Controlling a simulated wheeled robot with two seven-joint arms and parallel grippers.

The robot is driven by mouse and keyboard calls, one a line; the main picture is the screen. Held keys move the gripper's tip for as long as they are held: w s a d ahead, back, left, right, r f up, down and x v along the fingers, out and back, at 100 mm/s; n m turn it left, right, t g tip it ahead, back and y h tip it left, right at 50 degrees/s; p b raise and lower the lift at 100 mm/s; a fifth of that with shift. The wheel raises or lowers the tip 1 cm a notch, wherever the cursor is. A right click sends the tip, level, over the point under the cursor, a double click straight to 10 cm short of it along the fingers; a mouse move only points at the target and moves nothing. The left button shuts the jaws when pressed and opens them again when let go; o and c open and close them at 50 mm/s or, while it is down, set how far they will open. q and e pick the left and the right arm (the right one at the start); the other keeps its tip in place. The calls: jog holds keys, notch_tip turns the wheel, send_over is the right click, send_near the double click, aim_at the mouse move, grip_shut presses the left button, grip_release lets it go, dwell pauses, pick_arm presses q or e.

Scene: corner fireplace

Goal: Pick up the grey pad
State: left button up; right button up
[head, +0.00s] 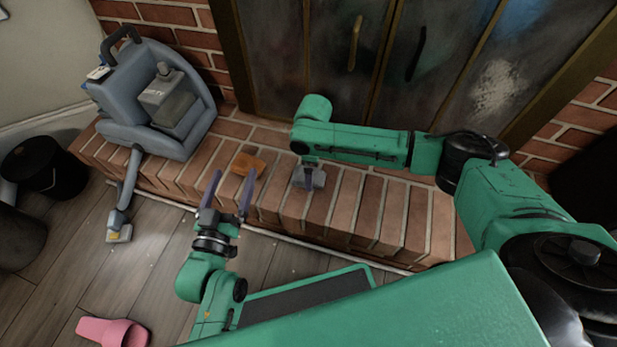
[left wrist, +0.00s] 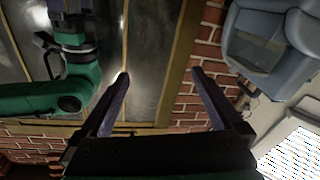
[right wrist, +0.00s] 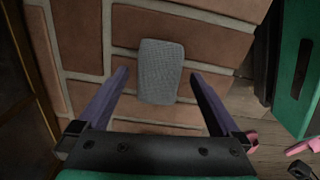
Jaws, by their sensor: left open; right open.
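The grey pad (right wrist: 160,72) is a small textured rectangle with rounded corners. It lies flat on the brick hearth in the right wrist view, framed between my right gripper's fingers (right wrist: 158,74). The fingers are open, one on either side of it in the picture; I cannot tell how far above it they are. In the head view the pad (head: 318,179) shows partly, under my right gripper, which points down and hides some of it. My left gripper (head: 232,177) is open and empty, over the hearth's front edge; its fingers (left wrist: 160,74) also show in the left wrist view.
An orange item (head: 248,163) lies on the hearth between my grippers. A blue-grey carpet cleaner (head: 150,100) stands on the hearth at left, its hose and nozzle reaching the floor. The fireplace doors (head: 400,50) rise behind.

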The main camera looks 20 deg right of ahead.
notch_tip(320, 180, down, 2)
jog(key=shift+f+b, duration=0.1)
jog(key=shift+b, duration=0.5)
jog(key=c, duration=1.2)
pick_arm(q)
jog(key=w+r+t, duration=0.1)
jog(key=r+t, duration=0.1)
jog(key=r, duration=0.5)
jog(key=w+a+r+t+h, duration=0.1)
jog(key=w+r+t, duration=0.1)
jog(key=r, duration=0.5)
jog(key=shift+w+a+r+m+t, duration=0.15)
jog(key=shift+w+m+t, duration=0.15)
jog(key=shift+m, duration=0.1)
